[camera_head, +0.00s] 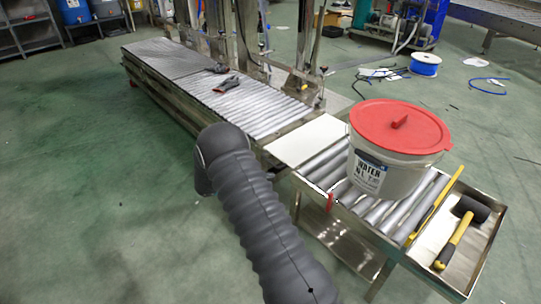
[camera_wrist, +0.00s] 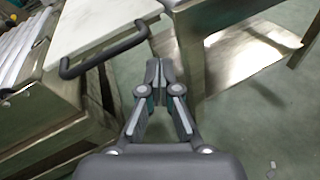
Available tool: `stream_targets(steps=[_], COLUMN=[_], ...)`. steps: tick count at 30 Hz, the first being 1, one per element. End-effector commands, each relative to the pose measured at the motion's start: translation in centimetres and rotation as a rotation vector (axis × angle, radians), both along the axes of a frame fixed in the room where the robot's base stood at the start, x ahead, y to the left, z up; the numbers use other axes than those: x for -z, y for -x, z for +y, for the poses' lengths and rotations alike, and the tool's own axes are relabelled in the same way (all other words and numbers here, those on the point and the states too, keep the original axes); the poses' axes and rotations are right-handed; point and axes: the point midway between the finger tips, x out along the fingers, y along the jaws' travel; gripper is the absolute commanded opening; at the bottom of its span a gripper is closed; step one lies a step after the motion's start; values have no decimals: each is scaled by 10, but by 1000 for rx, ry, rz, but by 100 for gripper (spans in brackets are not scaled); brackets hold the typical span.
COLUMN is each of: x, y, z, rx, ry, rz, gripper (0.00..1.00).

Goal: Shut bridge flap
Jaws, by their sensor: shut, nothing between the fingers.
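The bridge flap (camera_head: 306,140) is a pale flat plate between the long roller conveyor and the short roller section under the bucket. It looks about level with the rollers in the head view; I cannot tell whether it is fully seated. In the wrist view the flap (camera_wrist: 98,22) is at the top left, with a dark bar handle (camera_wrist: 106,54) along its near edge. My gripper (camera_wrist: 160,66) is shut and empty, with its fingertips just right of the handle's right end; I cannot tell whether they touch. In the head view my gripper is hidden behind my dark arm.
A white bucket with a red lid (camera_head: 400,130) stands on the short rollers (camera_head: 334,176). A mallet (camera_head: 462,232) lies in the end tray. Dark gloves (camera_head: 226,84) lie on the long conveyor (camera_head: 250,108). The green floor at left is clear.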

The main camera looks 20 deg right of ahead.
Motion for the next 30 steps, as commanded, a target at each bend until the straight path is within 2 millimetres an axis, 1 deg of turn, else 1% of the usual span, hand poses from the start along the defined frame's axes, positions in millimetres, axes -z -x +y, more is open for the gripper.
stream_targets(steps=[1,3,7,12,17,20,23,30], x=[12,23,42,59,64,63,59,49], y=[-13,-31,-56,-73,-80,-82,-86,-100], z=[1,5,14,26,30,25,13,-28], rx=[-47,-111,-211,-296,-326,-328,-326,-325], ry=[63,151,298,427,478,483,483,481], rz=[31,66,113,141,149,149,149,149], gripper=[0,0,0,0,0,0,0,0])
